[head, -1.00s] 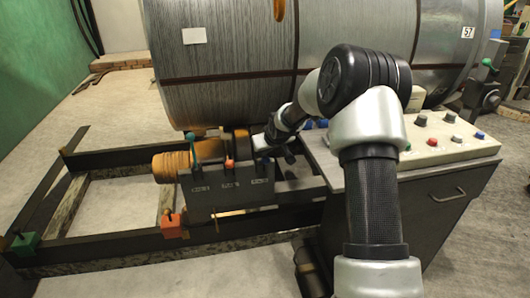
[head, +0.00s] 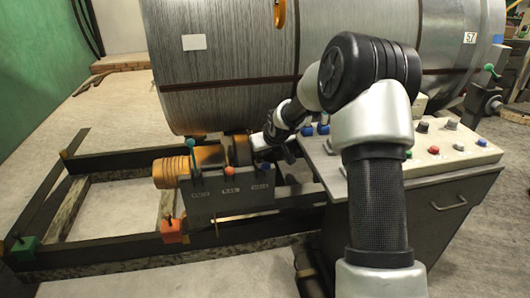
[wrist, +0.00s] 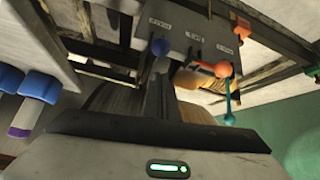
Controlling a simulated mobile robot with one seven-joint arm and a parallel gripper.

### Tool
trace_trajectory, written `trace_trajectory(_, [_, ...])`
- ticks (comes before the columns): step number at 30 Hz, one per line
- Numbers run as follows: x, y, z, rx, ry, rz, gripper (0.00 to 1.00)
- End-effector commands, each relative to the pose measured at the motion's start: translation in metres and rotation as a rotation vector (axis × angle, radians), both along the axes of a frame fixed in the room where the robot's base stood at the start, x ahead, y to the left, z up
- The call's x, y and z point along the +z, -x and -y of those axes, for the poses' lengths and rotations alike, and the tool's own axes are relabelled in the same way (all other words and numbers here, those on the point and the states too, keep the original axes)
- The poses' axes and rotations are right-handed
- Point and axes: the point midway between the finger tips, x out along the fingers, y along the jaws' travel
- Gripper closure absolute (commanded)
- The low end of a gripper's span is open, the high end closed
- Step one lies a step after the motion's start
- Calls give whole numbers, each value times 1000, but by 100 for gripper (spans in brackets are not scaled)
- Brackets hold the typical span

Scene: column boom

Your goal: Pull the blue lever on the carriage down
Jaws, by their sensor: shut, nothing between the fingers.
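The blue lever, with its round blue knob (head: 264,163), is the rightmost of the levers on the dark control box (head: 230,197) in the head view. In the wrist view its blue knob (wrist: 160,47) shows just beyond my fingertips. My gripper (wrist: 158,75) is shut and empty, close to the blue knob; I cannot tell whether they touch. In the head view my gripper (head: 276,152) is above and right of the lever, partly hidden by my arm. The orange knob (head: 228,165) and the taller teal knob (head: 191,144) stand to its left.
A large cable drum (head: 240,70) is close behind the levers. An orange motor (head: 175,170) sits left of the box on a dark frame. A console (head: 455,150) with several buttons stands right, beside my arm. Open floor (head: 120,195) lies left.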

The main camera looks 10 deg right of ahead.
Motion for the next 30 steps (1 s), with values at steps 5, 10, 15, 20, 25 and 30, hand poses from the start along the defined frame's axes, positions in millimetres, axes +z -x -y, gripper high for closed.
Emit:
trace_trajectory(5, [12,37,2,1,0,6,100])
trace_trajectory(10, [17,62,3,1,0,10,100])
trace_trajectory(15, [18,74,3,2,-1,11,100])
trace_trajectory(20, [18,75,3,2,-1,12,100])
trace_trajectory(25, [18,75,3,2,-1,12,100])
trace_trajectory(30, [40,89,1,-1,21,0,100])
